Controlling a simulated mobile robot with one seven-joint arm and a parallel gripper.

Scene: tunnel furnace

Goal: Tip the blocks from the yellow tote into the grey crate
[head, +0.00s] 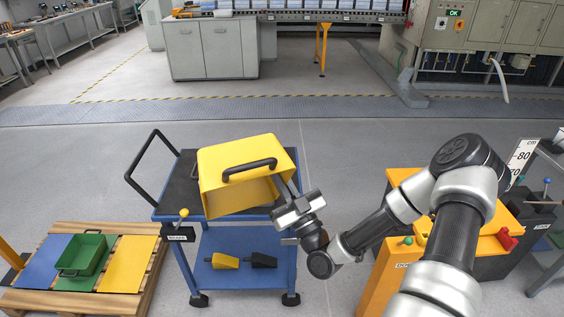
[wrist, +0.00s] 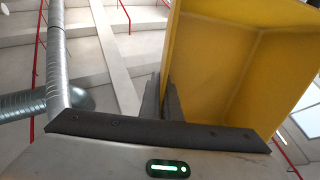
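The yellow tote (head: 222,190) is in the air over the blue cart, tilted, with a black handle on the side towards me. My gripper (head: 284,188) is at its right end, shut on its wall. In the wrist view the fingers (wrist: 163,98) close on the edge of the tote (wrist: 225,60), whose yellow inner walls show against the ceiling. No blocks show in the part I see. I cannot make out the grey crate; the tote hides much of the cart top.
The blue cart (head: 188,219) has a black push handle at left and a yellow and a black wedge on its lower shelf (head: 215,278). A pallet (head: 140,290) with a green tote (head: 88,262) stands at left. An orange-topped stand (head: 400,178) is at right. Open floor lies behind the cart.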

